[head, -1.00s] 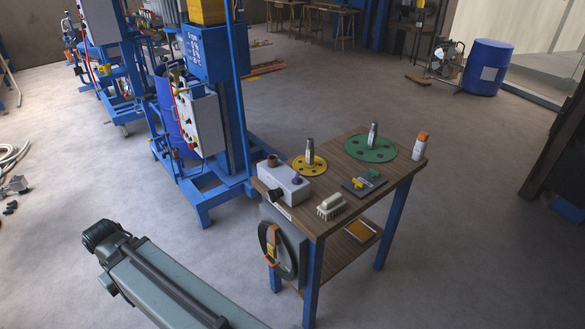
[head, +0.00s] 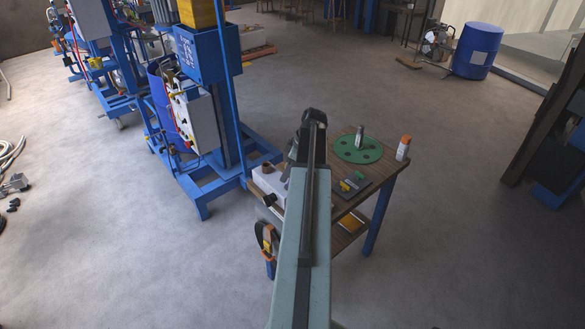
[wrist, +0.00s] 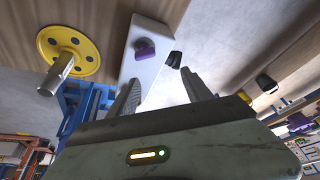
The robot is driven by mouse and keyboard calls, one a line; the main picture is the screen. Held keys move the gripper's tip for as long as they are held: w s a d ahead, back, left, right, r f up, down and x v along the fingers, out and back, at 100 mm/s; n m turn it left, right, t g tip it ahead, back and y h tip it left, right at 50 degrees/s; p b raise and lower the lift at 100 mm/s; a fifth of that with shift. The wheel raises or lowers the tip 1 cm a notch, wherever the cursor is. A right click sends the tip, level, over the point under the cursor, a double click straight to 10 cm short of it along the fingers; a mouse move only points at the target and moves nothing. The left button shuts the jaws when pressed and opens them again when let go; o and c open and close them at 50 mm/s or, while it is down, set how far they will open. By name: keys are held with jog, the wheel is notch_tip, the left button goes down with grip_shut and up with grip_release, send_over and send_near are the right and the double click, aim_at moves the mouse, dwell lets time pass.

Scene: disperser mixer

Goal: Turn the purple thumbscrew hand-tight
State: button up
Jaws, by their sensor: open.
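The purple thumbscrew (wrist: 145,48) sits on a white box (wrist: 152,66) in the wrist view. A black knob (wrist: 174,59) sticks out of the box's side. My gripper (wrist: 160,76) is open and empty, its two fingers apart. The thumbscrew appears beyond the fingertips, nearer the left finger, with no visible contact. In the head view, the white box (head: 268,182) is at the table's left end, partly covered by my arm. The thumbscrew and gripper fingers cannot be made out there.
A yellow disc with a metal post (wrist: 83,45) stands beside the box. A green disc (head: 347,153) and an orange-capped bottle (head: 403,150) stand farther right on the wooden table (head: 385,175). A blue mixer frame (head: 228,130) is close left of the table.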

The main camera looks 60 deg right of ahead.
jog(key=s+d, duration=0.3)
jog(key=b+x, duration=0.6)
jog(key=shift+w+f+b, duration=0.1)
jog(key=shift+w+b, duration=0.05)
jog(key=shift+b, duration=0.15)
jog(key=shift+w+a+f+b, duration=0.1)
jog(key=shift+w+f+b, duration=0.15)
jog(key=shift+f+b, duration=0.15)
jog(key=shift+r, duration=0.1)
